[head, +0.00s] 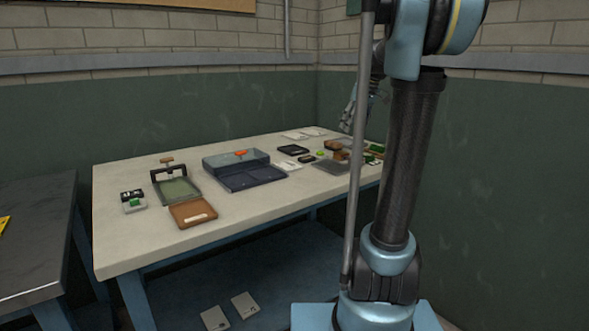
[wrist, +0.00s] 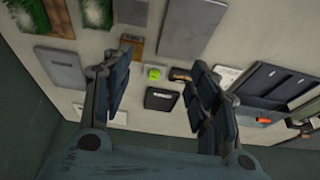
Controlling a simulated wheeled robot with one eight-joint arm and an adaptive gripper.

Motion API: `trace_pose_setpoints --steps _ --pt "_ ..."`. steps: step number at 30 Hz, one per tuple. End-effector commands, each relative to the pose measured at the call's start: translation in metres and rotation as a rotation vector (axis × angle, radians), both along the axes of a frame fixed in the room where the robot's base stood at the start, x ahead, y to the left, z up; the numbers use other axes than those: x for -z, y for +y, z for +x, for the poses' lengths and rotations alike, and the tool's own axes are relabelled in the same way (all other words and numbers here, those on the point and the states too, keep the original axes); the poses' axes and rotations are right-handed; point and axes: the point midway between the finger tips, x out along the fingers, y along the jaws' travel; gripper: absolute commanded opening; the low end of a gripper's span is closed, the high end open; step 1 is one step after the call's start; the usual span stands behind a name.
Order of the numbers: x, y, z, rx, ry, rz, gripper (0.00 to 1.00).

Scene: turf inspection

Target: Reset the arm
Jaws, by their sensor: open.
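My arm stands at the right of the head view. My gripper (head: 348,112) hangs over the far right end of the pale table (head: 135,235), partly hidden by my arm. In the wrist view my gripper (wrist: 155,95) has its dark fingers spread wide apart with nothing held between them. Below and between the fingers lie a black box (wrist: 161,99) and a small bright green item (wrist: 154,73) on the tabletop. The gripper looks to be above the table, apart from these things.
A blue-grey open case (head: 236,170), a brown clipboard-like panel (head: 193,212), a green-bedded frame (head: 176,190) and a small white-and-black device (head: 133,201) stand on the table. A dark table (head: 38,240) is at left. Two pale cards (head: 215,318) lie low below the table. A wall is behind.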

Motion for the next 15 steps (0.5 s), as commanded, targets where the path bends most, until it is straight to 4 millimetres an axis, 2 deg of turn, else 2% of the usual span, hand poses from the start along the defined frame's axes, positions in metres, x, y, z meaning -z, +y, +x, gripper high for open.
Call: trace_pose_setpoints --steps 8,15 --pt "0.023 0.014 -0.053 0.070 0.033 -0.006 0.54" --pt "0.065 0.027 -0.129 0.183 0.076 -0.018 0.54"
